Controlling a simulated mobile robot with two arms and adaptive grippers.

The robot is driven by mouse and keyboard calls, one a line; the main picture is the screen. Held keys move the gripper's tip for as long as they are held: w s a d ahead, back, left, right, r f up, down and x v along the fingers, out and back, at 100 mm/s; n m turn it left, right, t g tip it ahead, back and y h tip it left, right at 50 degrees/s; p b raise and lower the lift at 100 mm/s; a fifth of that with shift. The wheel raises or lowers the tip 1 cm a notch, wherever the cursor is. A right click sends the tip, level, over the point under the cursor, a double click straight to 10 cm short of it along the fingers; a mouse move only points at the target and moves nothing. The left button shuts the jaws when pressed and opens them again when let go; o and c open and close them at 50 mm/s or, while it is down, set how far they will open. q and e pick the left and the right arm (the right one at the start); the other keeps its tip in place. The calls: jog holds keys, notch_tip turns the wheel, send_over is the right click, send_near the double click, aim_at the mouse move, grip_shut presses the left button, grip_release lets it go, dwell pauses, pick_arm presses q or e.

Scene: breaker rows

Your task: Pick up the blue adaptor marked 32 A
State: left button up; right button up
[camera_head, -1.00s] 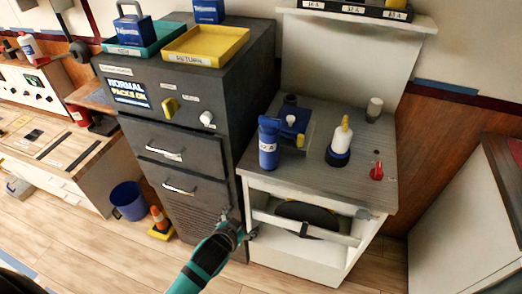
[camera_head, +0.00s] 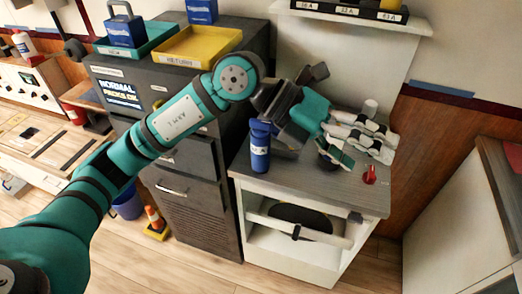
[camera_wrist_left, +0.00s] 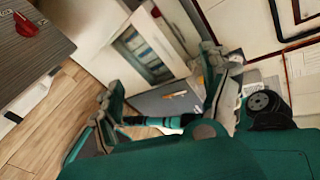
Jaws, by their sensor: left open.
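A blue cylindrical adaptor (camera_head: 260,147) with a white label stands upright at the front left of the grey counter (camera_head: 285,184); its number is too small to read surely. My left gripper (camera_head: 366,146) is over the right part of the counter, to the right of the blue adaptor, apart from it. Its fingers are open, with nothing seen between them. They also show in the left wrist view (camera_wrist_left: 163,100), where the blue adaptor is not visible. My left gripper and wrist hide most of the counter's middle. My right gripper is not in view.
A red knob (camera_head: 370,175) sits on the counter near its right edge, close below my fingers. A pale cylinder (camera_head: 370,107) stands at the back. A dark cabinet (camera_head: 222,185) stands left, carrying a yellow tray (camera_head: 170,47) and a teal tray (camera_head: 113,49). A rail (camera_head: 300,232) crosses the counter's front.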

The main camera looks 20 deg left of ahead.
pick_arm(q)
jog(key=w+a+f+n+t+y, duration=0.2)
jog(key=w+a+t+y, duration=0.1)
jog(key=w+a+y, duration=0.55)
jog(key=n+t+y, duration=0.2)
jog(key=n+y, duration=0.1)
jog(key=y, duration=0.2)
send_near(260, 124)
jog(key=shift+h, duration=0.25)
jog(key=p+x, duration=0.1)
jog(key=x, duration=0.1)
jog(key=p+x, duration=0.1)
jog(key=x, duration=0.1)
jog(key=p+x, duration=0.1)
jog(key=x, duration=0.1)
jog(key=shift+s+a, duration=0.15)
jog(key=shift+a, duration=0.25)
jog(key=shift+f, duration=0.3)
jog(key=shift+w+d+f+p, duration=0.1)
jog(key=shift+w+f+p, duration=0.3)
jog(key=shift+f+p, duration=0.1)
jog(key=p+x, duration=0.1)
jog(key=x, duration=0.2)
jog(key=shift+w+f+p, duration=0.2)
jog(key=shift+w+p, duration=0.05)
jog(key=shift+p, duration=0.05)
jog(key=shift+w+f, duration=0.15)
jog(key=shift+f, duration=0.25)
jog(key=shift+c, duration=0.3)
